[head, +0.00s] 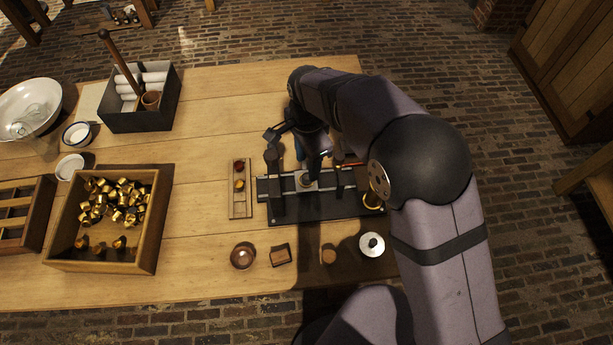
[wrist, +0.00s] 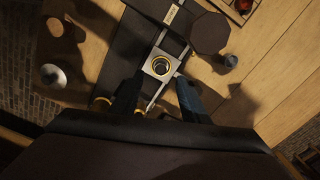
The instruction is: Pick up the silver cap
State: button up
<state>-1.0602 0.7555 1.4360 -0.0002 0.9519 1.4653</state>
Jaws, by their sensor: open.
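A pale metal block with a brass ring (wrist: 160,66) sits just ahead of the fingertips in the wrist view. My arm partly hides the fixture's right side.
A copper bowl (head: 243,256), a brown block (head: 281,255) and a small round brown piece (head: 328,255) stand left of the cap. A wooden tray of brass caps (head: 155,225) is farther left. A black box (head: 172,105) stands at the back. Bare table lies along the front.

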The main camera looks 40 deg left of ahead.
aim_at(307, 179)
jog(key=shift+f+p, duration=1.2)
jog(key=shift+f, duration=1.4)
jog(key=shift+c, duration=0.7)
grip_shut()
